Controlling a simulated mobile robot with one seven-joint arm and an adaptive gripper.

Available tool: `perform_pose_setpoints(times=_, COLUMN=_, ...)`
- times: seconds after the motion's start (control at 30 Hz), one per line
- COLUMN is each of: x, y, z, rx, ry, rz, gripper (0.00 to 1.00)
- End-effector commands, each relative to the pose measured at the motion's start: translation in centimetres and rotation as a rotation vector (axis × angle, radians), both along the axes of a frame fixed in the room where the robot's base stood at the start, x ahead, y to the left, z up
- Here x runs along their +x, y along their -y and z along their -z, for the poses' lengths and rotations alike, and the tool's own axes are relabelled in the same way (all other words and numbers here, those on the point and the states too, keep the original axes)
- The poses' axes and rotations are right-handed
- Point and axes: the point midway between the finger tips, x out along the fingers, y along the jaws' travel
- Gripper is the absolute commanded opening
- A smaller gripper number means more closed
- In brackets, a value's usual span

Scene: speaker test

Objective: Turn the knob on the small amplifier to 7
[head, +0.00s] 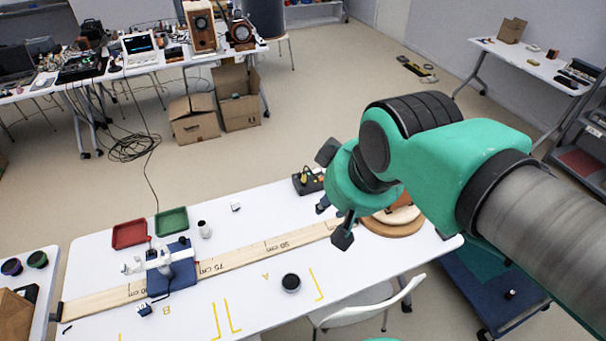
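A small dark box (308,183) with a yellow part on top sits at the far edge of the white table, just left of my wrist. It may be the small amplifier, but I cannot make out a knob or any numbers on it. My gripper (332,221) hangs over the table's right part, a little nearer than the dark box and apart from it in the picture. Its dark fingers are partly hidden by my teal wrist, and I cannot tell how far apart they are. Nothing shows clearly in its grasp.
Beneath my arm is a round wooden piece (392,222). A wooden ruler board (240,256) runs along the table, with a blue stand (172,273) on it. Red (130,233) and green (172,222) trays, a white cup (205,229) and a dark round object (291,283) stand around it.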

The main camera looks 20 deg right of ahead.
Motion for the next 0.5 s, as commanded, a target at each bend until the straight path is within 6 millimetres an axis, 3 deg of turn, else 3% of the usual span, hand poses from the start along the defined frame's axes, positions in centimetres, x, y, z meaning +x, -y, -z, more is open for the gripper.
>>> perform_pose_setpoints(times=0.5, x=10.0, y=1.2, z=-3.1, rx=-0.113, ry=-0.083, rz=-0.217, gripper=0.25)
